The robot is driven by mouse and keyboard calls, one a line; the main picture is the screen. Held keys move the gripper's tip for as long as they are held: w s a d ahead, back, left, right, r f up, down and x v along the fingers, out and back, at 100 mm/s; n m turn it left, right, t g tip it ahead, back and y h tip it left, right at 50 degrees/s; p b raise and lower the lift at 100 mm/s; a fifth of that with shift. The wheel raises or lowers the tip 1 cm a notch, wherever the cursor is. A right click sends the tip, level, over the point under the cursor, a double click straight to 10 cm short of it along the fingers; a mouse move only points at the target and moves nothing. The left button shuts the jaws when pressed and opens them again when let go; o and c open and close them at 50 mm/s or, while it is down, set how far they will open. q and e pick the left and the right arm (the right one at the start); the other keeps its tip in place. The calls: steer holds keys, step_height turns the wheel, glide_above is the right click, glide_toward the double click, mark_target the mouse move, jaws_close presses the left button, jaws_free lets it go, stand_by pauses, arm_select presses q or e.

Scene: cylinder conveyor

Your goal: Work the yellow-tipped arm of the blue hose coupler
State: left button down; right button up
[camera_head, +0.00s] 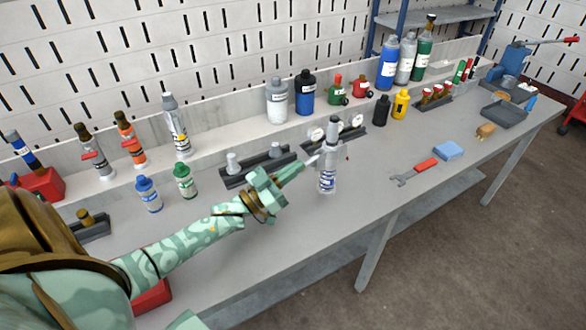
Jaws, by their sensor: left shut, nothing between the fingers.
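I cannot make out a blue hose coupler with a yellow-tipped arm anywhere in the head view. My left gripper (312,161) reaches in from the left over the middle of the workbench. Its fingers are shut with nothing between them. My right gripper is not in view.
The grey workbench (290,247) is clear in front of the gripper. A dark holder (240,176) and gauge block (349,137) lie behind it. Bottles line the back ledge. A red-handled wrench (426,166) and blue block (448,151) lie right. A blue red-handled device (513,62) stands at far right.

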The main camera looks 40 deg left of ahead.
arm_select(q)
steer(key=s+d+r+p, duration=0.7)
steer(key=s+r, duration=0.4)
steer(key=r, duration=0.2)
steer(key=shift+s+d+p, duration=0.35)
steer(key=shift+p, duration=0.4)
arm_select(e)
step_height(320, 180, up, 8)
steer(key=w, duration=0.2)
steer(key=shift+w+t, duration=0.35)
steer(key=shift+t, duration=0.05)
arm_select(q)
steer(key=a+f+g+y+b, duration=0.1)
steer(key=a+f+g+b, duration=0.1)
steer(key=a+f, duration=0.6)
steer(key=w+a+g, duration=0.1)
steer(key=a, duration=0.2)
steer(key=shift+a+f, duration=0.4)
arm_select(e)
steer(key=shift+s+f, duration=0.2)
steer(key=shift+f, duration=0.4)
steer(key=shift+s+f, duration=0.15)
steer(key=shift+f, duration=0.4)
